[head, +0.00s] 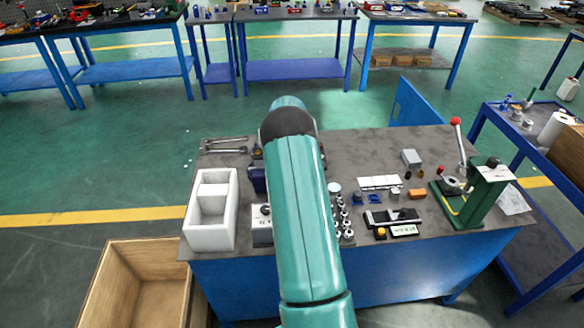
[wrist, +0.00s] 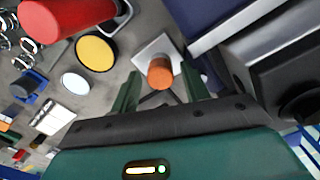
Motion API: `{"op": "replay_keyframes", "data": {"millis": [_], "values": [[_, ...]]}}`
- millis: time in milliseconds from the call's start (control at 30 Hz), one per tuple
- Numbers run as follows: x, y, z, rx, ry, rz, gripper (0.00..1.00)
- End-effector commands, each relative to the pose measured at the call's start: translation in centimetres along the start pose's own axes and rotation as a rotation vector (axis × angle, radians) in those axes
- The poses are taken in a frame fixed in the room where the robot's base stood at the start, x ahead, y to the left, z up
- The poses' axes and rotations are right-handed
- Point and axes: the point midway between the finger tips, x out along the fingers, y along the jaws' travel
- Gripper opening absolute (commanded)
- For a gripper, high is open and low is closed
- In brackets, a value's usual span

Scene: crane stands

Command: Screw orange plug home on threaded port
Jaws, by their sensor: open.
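The orange plug (wrist: 160,72) is a short orange cylinder in the wrist view. It stands on a pale square base (wrist: 151,52), which I take to be the port block; no thread is visible. My gripper (wrist: 160,84) is open, with one green finger on each side of the plug in the picture. I cannot tell whether the fingertips are level with the plug or still above it, and no contact shows. In the head view my arm hides the gripper, the plug and its base.
In the wrist view, a red cylinder (wrist: 65,14) and a yellow disc (wrist: 95,53) lie left of the plug; a dark blocky object (wrist: 280,78) is close on the right. In the head view, a white foam tray (head: 193,236) and a green press (head: 484,194) stand on the bench.

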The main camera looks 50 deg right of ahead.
Motion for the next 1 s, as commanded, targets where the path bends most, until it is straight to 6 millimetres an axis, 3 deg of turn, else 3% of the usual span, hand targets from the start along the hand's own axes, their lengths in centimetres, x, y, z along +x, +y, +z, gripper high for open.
{"op": "replay_keyframes", "data": {"millis": [333,567,800,1000], "values": [[-0.04,-0.03,0.00,-0.369,0.000,-0.002,0.46],[-0.03,-0.02,-0.01,-0.498,0.000,-0.001,0.46],[-0.03,0.02,-0.01,-0.808,0.001,-0.002,0.46],[-0.02,-0.03,0.01,-0.921,0.000,-0.001,0.46]]}}
